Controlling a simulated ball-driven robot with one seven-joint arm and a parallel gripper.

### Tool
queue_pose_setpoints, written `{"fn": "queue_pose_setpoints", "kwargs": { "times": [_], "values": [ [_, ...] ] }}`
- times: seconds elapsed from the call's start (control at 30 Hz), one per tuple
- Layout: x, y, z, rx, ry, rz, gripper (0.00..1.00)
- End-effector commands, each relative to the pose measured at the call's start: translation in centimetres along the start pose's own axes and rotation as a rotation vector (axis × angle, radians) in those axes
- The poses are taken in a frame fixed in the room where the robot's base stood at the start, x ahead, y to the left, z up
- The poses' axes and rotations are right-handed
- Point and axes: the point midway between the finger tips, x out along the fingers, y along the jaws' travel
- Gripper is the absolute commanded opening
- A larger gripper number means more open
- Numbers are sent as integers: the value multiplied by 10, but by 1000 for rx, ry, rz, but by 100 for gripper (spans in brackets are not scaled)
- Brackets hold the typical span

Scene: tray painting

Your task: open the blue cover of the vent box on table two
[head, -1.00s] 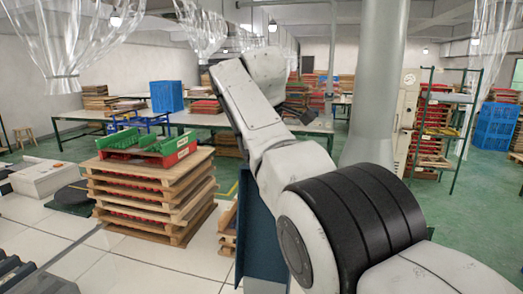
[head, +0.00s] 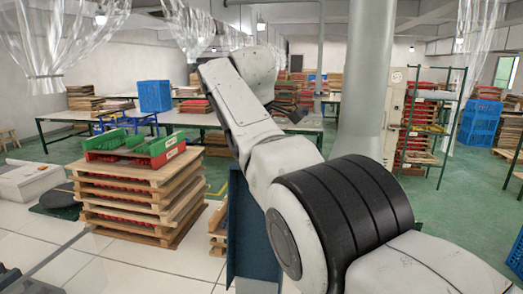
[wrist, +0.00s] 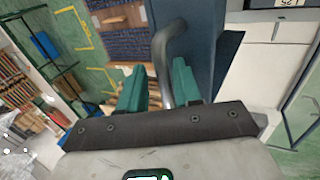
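My gripper shows close up in the wrist view (wrist: 159,88), with two teal fingers apart. A grey bent bar (wrist: 165,50) runs down between the fingers; I cannot tell whether they touch it or what it belongs to. In the head view the dark end of my arm (head: 297,113) is small, in front of the long far table (head: 225,122), and its fingers cannot be made out. A blue crate-like box (head: 155,96) stands on that table at the left. I cannot identify the vent box or its blue cover for sure.
A pallet stack (head: 140,190) topped with red and green trays stands at the left. A dark blue panel (head: 252,230) stands beside my arm. A pillar (head: 368,90), a green rack (head: 430,125) and blue crates (head: 482,123) are at the right. Green floor (head: 440,200) there is open.

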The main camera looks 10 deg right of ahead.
Motion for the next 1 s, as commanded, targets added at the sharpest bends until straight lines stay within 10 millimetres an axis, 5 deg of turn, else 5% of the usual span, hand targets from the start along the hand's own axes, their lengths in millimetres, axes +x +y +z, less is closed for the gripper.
{"fn": "queue_pose_setpoints", "kwargs": {
  "times": [0.6,1.0],
  "values": [
    [-97,0,0,0,0,3,34],
    [-107,0,0,0,0,2,34]
  ]
}}
